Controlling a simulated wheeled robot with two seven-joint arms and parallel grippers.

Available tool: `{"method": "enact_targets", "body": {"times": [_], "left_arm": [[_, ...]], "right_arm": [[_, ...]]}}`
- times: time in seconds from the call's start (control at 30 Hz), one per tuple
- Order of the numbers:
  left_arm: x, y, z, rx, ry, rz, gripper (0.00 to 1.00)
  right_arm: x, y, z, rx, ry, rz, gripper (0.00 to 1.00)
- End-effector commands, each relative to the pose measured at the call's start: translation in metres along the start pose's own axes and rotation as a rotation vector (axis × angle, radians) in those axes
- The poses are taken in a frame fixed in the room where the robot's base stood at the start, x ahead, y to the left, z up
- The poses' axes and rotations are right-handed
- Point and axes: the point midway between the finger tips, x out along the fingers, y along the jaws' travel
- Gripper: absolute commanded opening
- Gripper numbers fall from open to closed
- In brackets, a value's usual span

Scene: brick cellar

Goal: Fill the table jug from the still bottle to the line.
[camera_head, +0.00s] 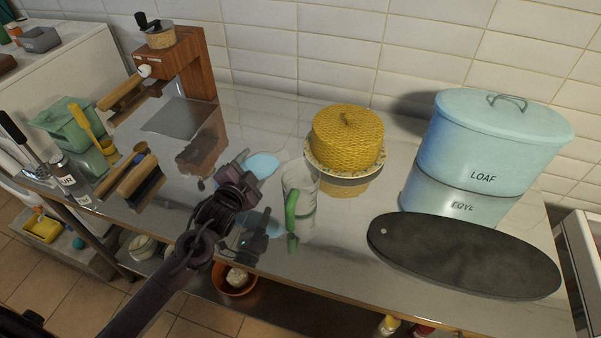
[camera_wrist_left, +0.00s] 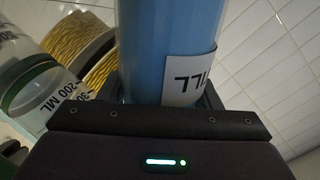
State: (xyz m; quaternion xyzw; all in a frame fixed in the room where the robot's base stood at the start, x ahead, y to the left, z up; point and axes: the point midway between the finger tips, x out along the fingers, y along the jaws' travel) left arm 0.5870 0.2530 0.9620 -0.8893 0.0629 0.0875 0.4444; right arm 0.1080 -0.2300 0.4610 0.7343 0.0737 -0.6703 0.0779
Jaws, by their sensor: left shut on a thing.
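My left gripper (camera_head: 240,178) is shut on a blue bottle (camera_head: 262,164), just left of the table jug. In the left wrist view the bottle (camera_wrist_left: 168,45) stands between the jaws, with a white label whose visible letters end in "ILL", upside down. In the head view only a small pale blue part of it shows past the gripper. The clear jug (camera_head: 304,190) with a green handle stands on the metal counter. In the left wrist view the jug (camera_wrist_left: 40,95) shows a dark green band and a "200 ML" mark; I cannot tell its liquid level. My right gripper is not in view.
A yellow woven dome (camera_head: 347,138) on a plate stands behind the jug. A blue LOAF bin (camera_head: 480,150) and a dark oval board (camera_head: 465,255) are at the right. A wooden coffee machine (camera_head: 180,65) and tools are at the left. The counter's front edge is close to the jug.

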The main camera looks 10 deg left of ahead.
Motion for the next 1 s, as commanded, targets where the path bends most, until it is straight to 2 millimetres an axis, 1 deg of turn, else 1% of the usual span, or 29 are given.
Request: {"method": "enact_targets", "body": {"times": [1.0], "left_arm": [[-0.0016, -0.0086, 0.0008, 0.109, -0.026, -0.004, 0.17]], "right_arm": [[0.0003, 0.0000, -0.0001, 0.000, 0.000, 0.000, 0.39]]}}
